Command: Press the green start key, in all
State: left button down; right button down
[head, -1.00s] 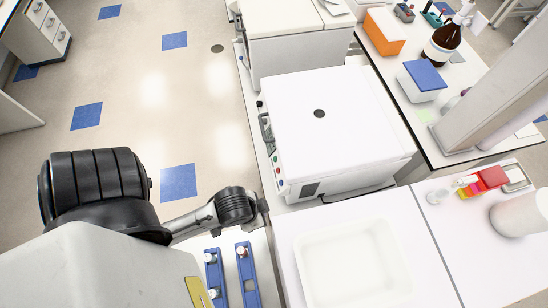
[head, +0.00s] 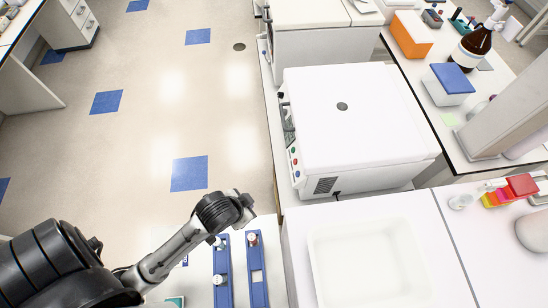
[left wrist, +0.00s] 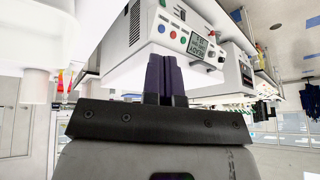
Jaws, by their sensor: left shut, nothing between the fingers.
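A white boxy machine (head: 352,115) stands on the bench in the head view. Its control face is on the left side, with a small column of coloured keys. My right gripper is out of view.
A second white machine (head: 310,48) stands behind the first. A white tray (head: 368,262) lies on the near bench. Blue racks with small vials (head: 222,272) are below my left wrist. Open floor lies to the left.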

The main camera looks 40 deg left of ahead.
pick_arm(q)
jog(key=w+a+f+m+t+b, duration=0.2)
jog(key=w+a+f+b, duration=0.3)
jog(key=w+f, duration=0.45)
jog(key=w+a+f+m+t+b, duration=0.1)
jog(key=w+a+f+m+b, duration=0.15)
jog(key=w+f+b, duration=0.5)
jog(key=w+a+f+m+t, duration=0.3)
jog(key=w+a+m+t, duration=0.5)
jog(key=w+a, duration=0.1)
jog(key=shift+w+a+f+t+b, duration=0.15)
jog(key=shift+w+a+t+b, duration=0.2)
jog(key=shift+a+t+b, duration=0.1)
jog(key=shift+f, duration=0.1)
